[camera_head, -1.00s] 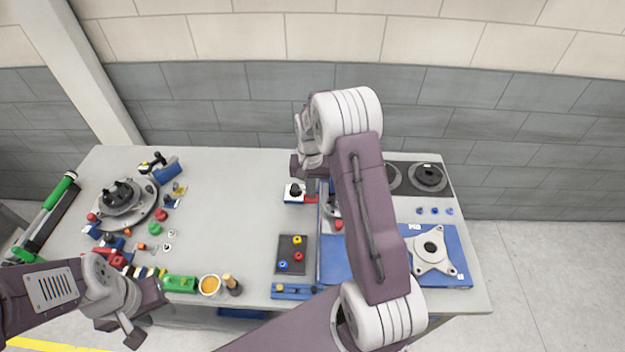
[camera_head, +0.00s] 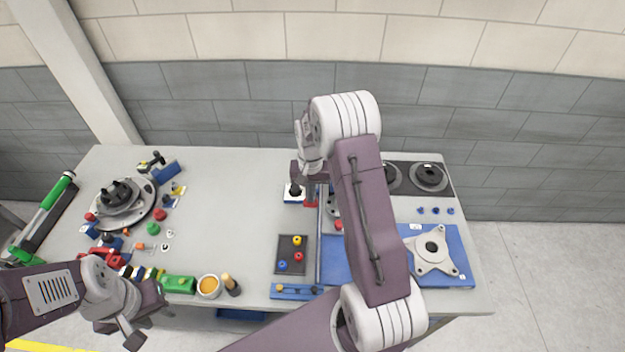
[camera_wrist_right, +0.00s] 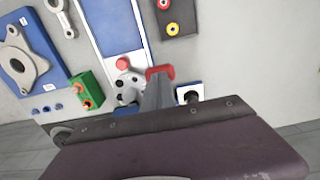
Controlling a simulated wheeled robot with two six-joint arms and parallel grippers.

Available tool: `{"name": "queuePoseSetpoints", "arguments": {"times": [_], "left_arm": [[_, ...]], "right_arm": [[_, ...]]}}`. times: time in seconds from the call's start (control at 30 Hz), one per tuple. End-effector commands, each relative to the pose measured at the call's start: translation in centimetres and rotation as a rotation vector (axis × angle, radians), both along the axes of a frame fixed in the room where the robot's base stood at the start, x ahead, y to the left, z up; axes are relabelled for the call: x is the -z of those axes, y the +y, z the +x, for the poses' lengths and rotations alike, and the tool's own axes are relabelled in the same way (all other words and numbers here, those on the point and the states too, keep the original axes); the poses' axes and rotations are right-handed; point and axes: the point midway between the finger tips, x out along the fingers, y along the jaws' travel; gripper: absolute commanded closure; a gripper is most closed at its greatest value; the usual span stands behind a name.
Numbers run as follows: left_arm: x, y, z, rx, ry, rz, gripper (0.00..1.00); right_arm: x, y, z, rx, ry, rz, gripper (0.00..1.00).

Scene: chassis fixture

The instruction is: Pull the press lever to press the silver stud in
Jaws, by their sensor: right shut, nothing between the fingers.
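My right gripper (camera_head: 311,191) points down at the small fixture in the middle of the table, mostly hidden by its own arm. In the right wrist view its grey fingers (camera_wrist_right: 157,95) are shut with nothing between them. A red bracket-shaped part (camera_wrist_right: 160,72), perhaps the lever handle, is right at the fingertips; I cannot tell whether they touch. It also shows in the head view (camera_head: 311,204). A round grey fixture (camera_wrist_right: 128,86) lies beside it. I cannot make out the silver stud. My left gripper (camera_head: 133,333) is at the lower left, its jaws unclear.
A black knob on a white-topped block (camera_head: 294,191) stands close left of my right gripper. A dark tray (camera_head: 291,255) holds colored rings. A blue mat (camera_head: 458,252) carries a metal plate (camera_head: 432,250). The table's middle left is clear.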

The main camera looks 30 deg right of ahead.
Motion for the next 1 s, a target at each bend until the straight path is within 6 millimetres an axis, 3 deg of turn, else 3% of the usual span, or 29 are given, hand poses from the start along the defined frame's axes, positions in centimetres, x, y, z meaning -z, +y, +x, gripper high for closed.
{"name": "queuePoseSetpoints", "arguments": {"times": [1.0], "left_arm": [[0.9,0.0,0.0,0.000,0.000,0.000,0.64]], "right_arm": [[1.5,-0.1,0.2,0.000,-0.006,-0.002,1.00]]}}
